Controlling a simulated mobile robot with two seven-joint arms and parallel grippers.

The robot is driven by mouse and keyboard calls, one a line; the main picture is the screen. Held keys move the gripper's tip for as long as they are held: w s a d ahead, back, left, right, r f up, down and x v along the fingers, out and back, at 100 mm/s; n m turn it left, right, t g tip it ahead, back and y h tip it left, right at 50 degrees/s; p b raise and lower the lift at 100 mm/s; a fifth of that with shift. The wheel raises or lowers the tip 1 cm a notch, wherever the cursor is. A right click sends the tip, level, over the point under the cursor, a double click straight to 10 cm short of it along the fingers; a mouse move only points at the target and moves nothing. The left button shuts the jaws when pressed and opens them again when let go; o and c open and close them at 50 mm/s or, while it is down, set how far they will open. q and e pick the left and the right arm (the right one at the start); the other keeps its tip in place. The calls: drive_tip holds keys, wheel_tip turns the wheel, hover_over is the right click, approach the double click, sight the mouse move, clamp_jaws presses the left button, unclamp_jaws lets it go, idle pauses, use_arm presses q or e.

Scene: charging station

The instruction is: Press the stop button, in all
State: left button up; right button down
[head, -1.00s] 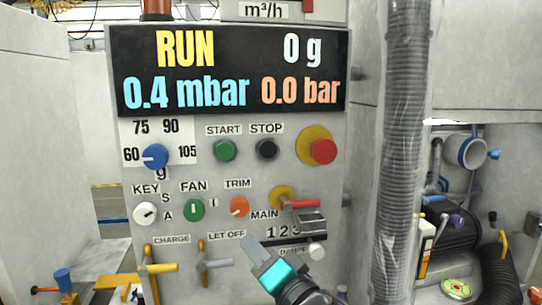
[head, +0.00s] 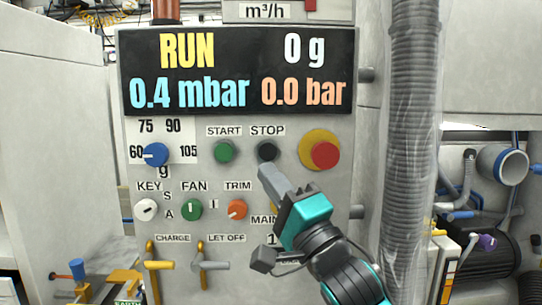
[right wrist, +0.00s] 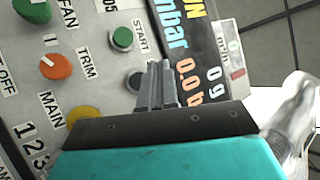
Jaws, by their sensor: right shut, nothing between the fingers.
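The black stop button (head: 267,151) sits under the STOP label on the grey control panel, right of the green start button (head: 224,151). My right gripper (head: 266,170) is shut and empty, its fingertips just below the stop button in the head view. In the right wrist view the shut fingers (right wrist: 157,66) point toward the panel and partly cover the stop button (right wrist: 134,80). I cannot tell whether the tips touch it. The display (head: 238,72) reads RUN, 0 g, 0.4 mbar and 0.0 bar. My left gripper is not in view.
A red button on a yellow base (head: 325,154) is right of the stop button. A grey hose (head: 412,150) hangs at right.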

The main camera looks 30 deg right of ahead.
sight(268, 151)
drive_tip(key=shift+s+d+r, duration=0.1)
drive_tip(key=shift+s+r, duration=0.1)
drive_tip(key=shift+r, duration=0.25)
drive_tip(key=shift+w, duration=0.1)
drive_tip(key=w+d, duration=0.3)
drive_tip(key=w, duration=0.5)
drive_tip(key=shift+d, duration=0.35)
drive_tip(key=shift+s, duration=0.1)
idle(0.5)
drive_tip(key=shift+d, duration=0.1)
idle(1.2)
